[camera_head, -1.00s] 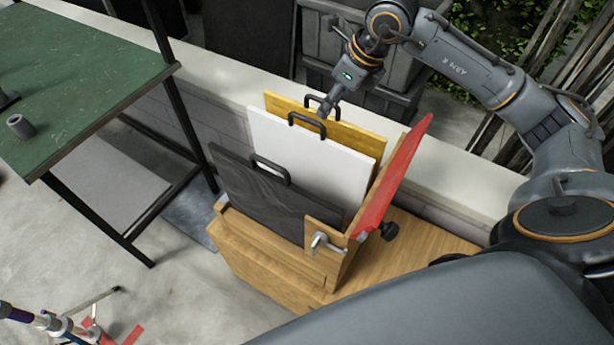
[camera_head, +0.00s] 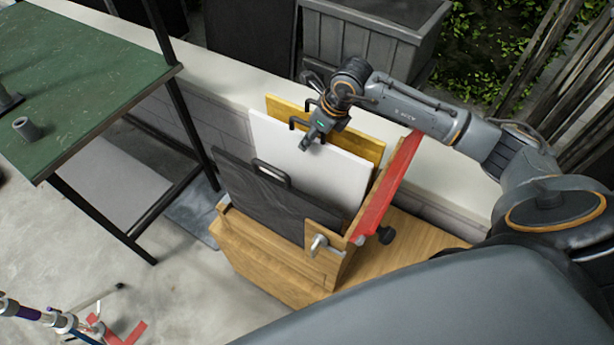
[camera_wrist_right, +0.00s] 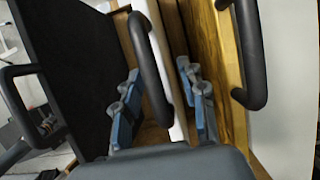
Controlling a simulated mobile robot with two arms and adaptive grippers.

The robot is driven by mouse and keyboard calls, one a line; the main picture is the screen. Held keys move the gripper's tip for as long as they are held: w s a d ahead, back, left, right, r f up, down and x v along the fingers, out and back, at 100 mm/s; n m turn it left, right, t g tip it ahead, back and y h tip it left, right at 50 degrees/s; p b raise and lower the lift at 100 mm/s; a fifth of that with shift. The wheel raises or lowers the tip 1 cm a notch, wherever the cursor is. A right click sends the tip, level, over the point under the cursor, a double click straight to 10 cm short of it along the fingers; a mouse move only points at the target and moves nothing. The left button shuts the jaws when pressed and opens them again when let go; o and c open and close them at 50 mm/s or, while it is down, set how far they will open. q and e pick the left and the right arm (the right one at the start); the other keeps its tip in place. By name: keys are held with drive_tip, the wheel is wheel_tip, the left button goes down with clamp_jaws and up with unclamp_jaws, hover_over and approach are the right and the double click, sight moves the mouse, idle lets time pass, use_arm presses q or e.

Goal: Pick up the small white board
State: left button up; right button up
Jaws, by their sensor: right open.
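The white board (camera_head: 338,178) stands upright in a wooden holder (camera_head: 262,262), between a black board (camera_head: 262,197) in front and a yellow board (camera_head: 362,145) behind. My right gripper (camera_head: 307,144) is at the white board's top edge, over its handle. In the right wrist view my right gripper (camera_wrist_right: 162,105) is open, one finger on each side of the white board (camera_wrist_right: 178,100) and its black handle (camera_wrist_right: 147,65). I cannot tell whether the fingers touch it. My left gripper is not in view.
The black board (camera_wrist_right: 70,55) and yellow board (camera_wrist_right: 228,75) stand close on either side of the fingers, each with a handle. A red panel (camera_head: 392,185) leans at the holder's right end. A green table (camera_head: 85,75) stands at left.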

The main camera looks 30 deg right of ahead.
drive_tip(key=shift+x, duration=0.8)
clamp_jaws()
drive_tip(key=shift+r, duration=0.15)
drive_tip(key=shift+w+d+r, duration=0.1)
drive_tip(key=shift+r, duration=0.4)
wheel_tip(320, 180, up, 27)
drive_tip(key=b, duration=0.4)
